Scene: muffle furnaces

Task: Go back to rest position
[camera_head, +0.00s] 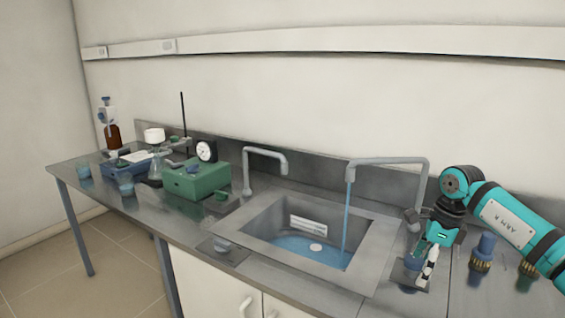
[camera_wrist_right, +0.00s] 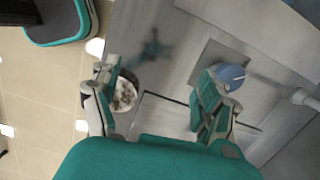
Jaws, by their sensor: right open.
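My right gripper (camera_head: 428,268) hangs over the counter just right of the sink, fingers pointing down. In the right wrist view its two fingers (camera_wrist_right: 158,100) stand wide apart, with bare counter between them. A blue round-topped object (camera_head: 411,262) on a dark square mat sits close beside the gripper, partly hidden by it. In the wrist view a blue object (camera_wrist_right: 231,75) shows by the right-hand finger; I cannot tell whether they touch. A round container with brownish contents (camera_wrist_right: 124,95) shows behind the left-hand finger. My left gripper is not in view.
The sink (camera_head: 300,262) holds blue water, with a stream running from the right tap (camera_head: 390,162). A blue-topped brass item (camera_head: 483,252) stands right of the gripper. A green box (camera_head: 196,181) and glassware occupy the left counter. Space above the sink is mostly free.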

